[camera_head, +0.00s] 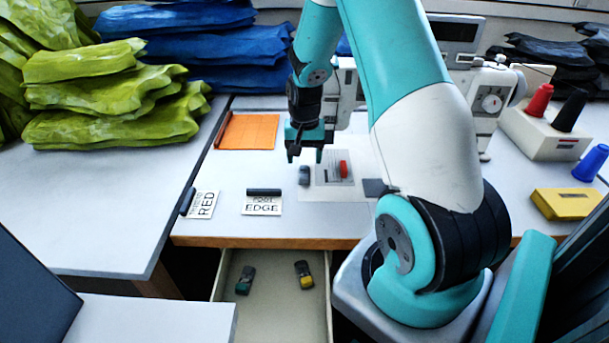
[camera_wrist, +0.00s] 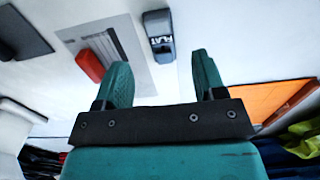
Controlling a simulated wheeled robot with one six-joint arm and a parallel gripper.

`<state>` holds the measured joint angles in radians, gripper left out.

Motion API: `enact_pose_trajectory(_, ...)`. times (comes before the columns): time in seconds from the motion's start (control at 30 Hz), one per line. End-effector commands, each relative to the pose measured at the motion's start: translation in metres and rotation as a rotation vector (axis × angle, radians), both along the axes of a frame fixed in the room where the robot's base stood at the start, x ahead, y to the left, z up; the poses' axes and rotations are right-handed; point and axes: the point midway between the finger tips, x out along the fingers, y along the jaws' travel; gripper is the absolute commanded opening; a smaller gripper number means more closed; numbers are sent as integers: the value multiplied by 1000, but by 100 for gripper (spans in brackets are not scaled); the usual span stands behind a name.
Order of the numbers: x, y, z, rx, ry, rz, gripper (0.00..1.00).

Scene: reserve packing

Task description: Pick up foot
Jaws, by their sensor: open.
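A grey foot (camera_head: 304,175) lies on the white table just left of a printed sheet. In the wrist view the foot (camera_wrist: 159,34) carries a label reading FLAT and lies beyond my fingertips, roughly in line with the gap between them. My gripper (camera_head: 304,156) is open and empty above the table near this foot; its two teal fingers (camera_wrist: 164,78) are apart and not touching it. Two more feet lie in the open drawer, one with green (camera_head: 245,280) and one with yellow (camera_head: 304,275).
A red piece (camera_head: 343,169) lies on the printed sheet (camera_head: 335,182). A FOOT EDGE card (camera_head: 262,207), a RED card (camera_head: 203,205) and an orange mat (camera_head: 248,132) lie left. The sewing machine (camera_head: 487,103) stands behind. The open drawer (camera_head: 221,283) juts out below the table.

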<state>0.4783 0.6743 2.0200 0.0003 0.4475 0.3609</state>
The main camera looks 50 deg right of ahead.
Motion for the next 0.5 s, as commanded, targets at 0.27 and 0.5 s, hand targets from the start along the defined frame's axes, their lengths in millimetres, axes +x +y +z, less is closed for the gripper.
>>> enact_pose_trajectory(0.27,0,1,-37,2,3,1,64)
enact_pose_trajectory(0.5,1,0,-53,0,0,0,64)
